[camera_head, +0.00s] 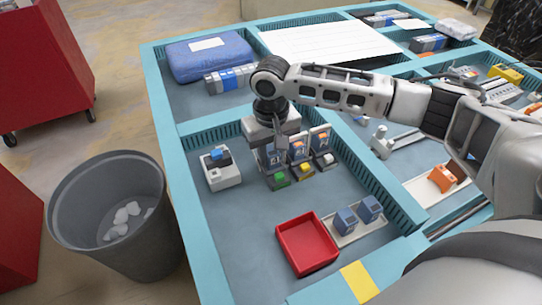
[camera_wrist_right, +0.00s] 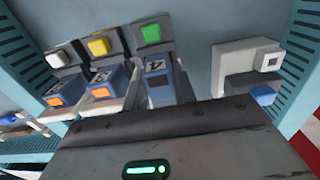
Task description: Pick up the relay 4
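Relay 4 is the blue block marked 4 (camera_wrist_right: 158,90) in the right wrist view, seated in the socket with the green button (camera_wrist_right: 151,32). In the head view that socket's green button (camera_head: 279,178) shows, while the relay is mostly hidden behind my right gripper. My right gripper (camera_head: 275,142) points down just above and against the back of this socket row. My left gripper is not in view.
Neighbouring sockets with yellow (camera_head: 306,168) and white (camera_head: 329,159) buttons hold relays with orange tops. A white box with a blue button (camera_head: 222,172) stands left. A red tray (camera_head: 302,262) and two blue-grey relays (camera_head: 346,220) sit nearer. Teal walls (camera_head: 178,215) edge the compartment.

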